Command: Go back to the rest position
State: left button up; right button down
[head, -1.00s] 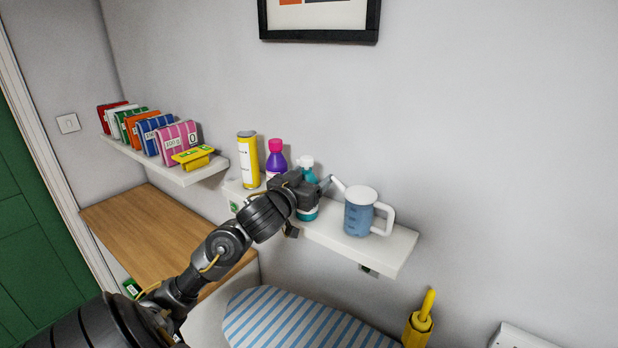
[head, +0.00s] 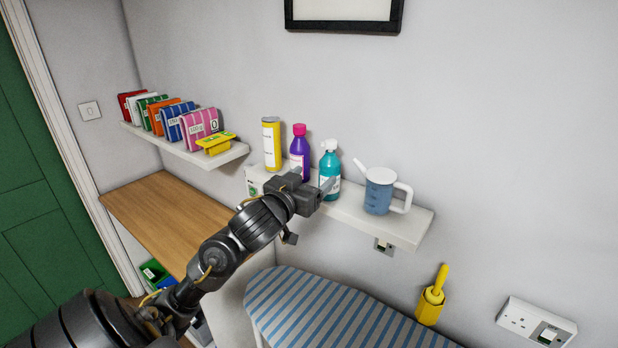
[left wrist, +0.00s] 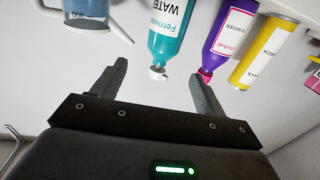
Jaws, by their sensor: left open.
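My left gripper (head: 310,183) is open and empty, in front of the wall shelf (head: 400,228), near the teal spray bottle (head: 329,172). My left arm reaches in from the lower left. My right gripper is out of view.
A blue jug (head: 378,192) stands on the shelf's right part. Below are a wooden top (head: 165,215), a striped ironing board (head: 330,310), a yellow holder (head: 430,305) and a socket (head: 535,322).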

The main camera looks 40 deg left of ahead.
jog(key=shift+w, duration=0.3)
